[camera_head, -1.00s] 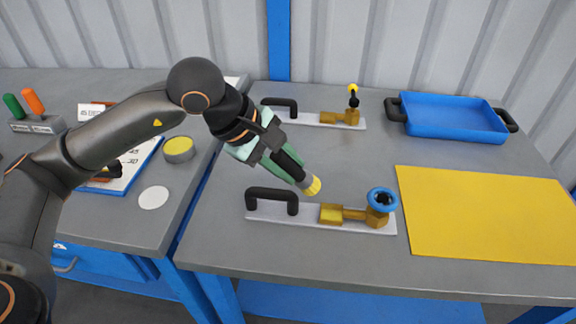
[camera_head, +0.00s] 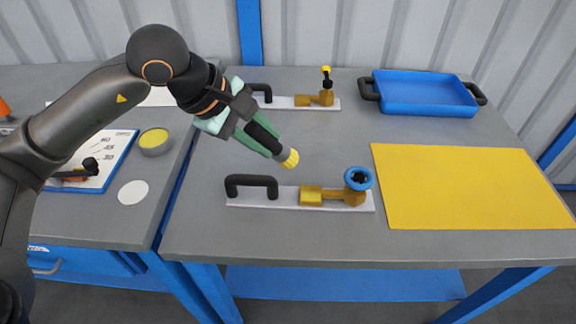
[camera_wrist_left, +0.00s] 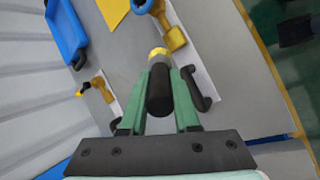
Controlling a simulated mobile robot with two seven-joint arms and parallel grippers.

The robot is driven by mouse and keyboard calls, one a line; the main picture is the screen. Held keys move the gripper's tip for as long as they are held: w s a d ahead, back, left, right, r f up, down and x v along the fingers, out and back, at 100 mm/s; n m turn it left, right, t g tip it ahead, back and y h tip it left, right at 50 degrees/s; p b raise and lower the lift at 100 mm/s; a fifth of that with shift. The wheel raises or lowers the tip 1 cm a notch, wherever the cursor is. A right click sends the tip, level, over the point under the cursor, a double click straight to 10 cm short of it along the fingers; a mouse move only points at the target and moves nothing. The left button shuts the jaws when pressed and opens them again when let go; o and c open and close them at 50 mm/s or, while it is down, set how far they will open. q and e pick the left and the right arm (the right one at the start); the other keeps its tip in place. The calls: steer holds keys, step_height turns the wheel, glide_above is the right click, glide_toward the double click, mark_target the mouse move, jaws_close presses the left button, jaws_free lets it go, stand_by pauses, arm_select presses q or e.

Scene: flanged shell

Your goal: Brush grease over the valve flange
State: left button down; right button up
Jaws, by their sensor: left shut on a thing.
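My left gripper (camera_head: 254,133) is shut on a brush (camera_head: 271,144) with a black handle, a grey collar and yellow bristles. The brush also shows in the left wrist view (camera_wrist_left: 158,88), between the green fingers. Its bristles hang tilted above the table, behind the near valve plate (camera_head: 290,203) and apart from it. That plate carries a brass valve with a square yellow flange (camera_head: 311,196), a blue ring handwheel (camera_head: 358,178) and a black handle (camera_head: 251,186). A second plate (camera_head: 284,103) behind has a brass valve with a black and yellow lever (camera_head: 327,80). My right gripper is not in view.
A round tin of yellow grease (camera_head: 155,141) stands on the left table by a white disc (camera_head: 133,193) and a blue-edged chart (camera_head: 100,160). A yellow mat (camera_head: 470,188) and a blue tray (camera_head: 425,93) lie at the right.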

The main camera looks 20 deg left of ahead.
mark_target(284, 144)
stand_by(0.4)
arm_select(q)
steer(key=shift+w+d+r+p, duration=0.25)
steer(key=shift+r+p, duration=0.1)
steer(key=shift+p, duration=0.35)
steer(key=shift+w+d+f+g+y+p, duration=0.35)
steer(key=shift+w+d+g+y+p, duration=0.15)
steer(key=shift+w+d+g+p, duration=0.4)
steer(key=shift+w+d+f+y+p, duration=0.1)
steer(key=shift+w+f+y+p, duration=0.2)
steer(key=shift+p, duration=0.25)
steer(key=shift+w+d+f, duration=0.1)
steer(key=shift+w+f, duration=0.1)
steer(key=shift+f, duration=0.05)
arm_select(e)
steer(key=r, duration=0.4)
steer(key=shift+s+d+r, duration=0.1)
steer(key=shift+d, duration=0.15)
